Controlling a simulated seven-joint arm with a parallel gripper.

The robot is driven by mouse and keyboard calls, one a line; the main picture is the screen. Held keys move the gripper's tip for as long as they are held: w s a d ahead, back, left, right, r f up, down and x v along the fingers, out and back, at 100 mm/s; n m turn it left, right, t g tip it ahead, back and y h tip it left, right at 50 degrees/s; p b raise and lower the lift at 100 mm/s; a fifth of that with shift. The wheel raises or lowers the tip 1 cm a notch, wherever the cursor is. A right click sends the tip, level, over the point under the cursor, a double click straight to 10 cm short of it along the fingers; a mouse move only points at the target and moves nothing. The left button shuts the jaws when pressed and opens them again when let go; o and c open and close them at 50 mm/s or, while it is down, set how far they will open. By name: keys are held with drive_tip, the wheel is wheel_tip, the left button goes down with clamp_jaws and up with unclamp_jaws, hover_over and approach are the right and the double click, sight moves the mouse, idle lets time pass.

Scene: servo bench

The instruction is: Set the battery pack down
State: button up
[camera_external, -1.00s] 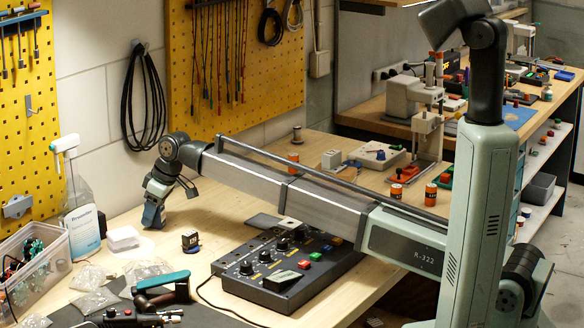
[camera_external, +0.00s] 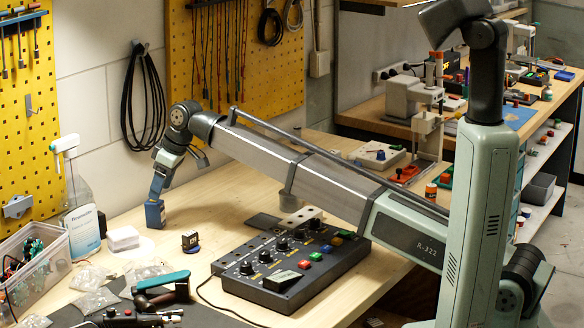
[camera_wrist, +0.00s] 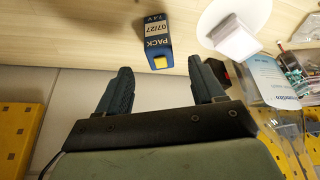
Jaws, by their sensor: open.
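The battery pack (camera_external: 155,214) is a small blue block standing upright on the wooden bench, left of the control box. In the wrist view the pack (camera_wrist: 155,30) shows a pale label reading "PACK 07/27 7.4V" and a yellow patch at its near end. My gripper (camera_external: 158,187) is right above the pack in the external view. In the wrist view the dark fingers of my gripper (camera_wrist: 160,66) are spread wide and empty, with the pack beyond their tips and apart from both.
A white square block (camera_external: 123,237) on a pale disc, a small black device (camera_external: 190,241) and a spray bottle (camera_external: 80,208) stand near the pack. The black control box (camera_external: 290,265) lies to the right. A clear parts bin (camera_external: 35,270) is at left. Bare wood lies behind the pack.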

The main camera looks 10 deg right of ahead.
drive_tip(key=shift+v, duration=1.8)
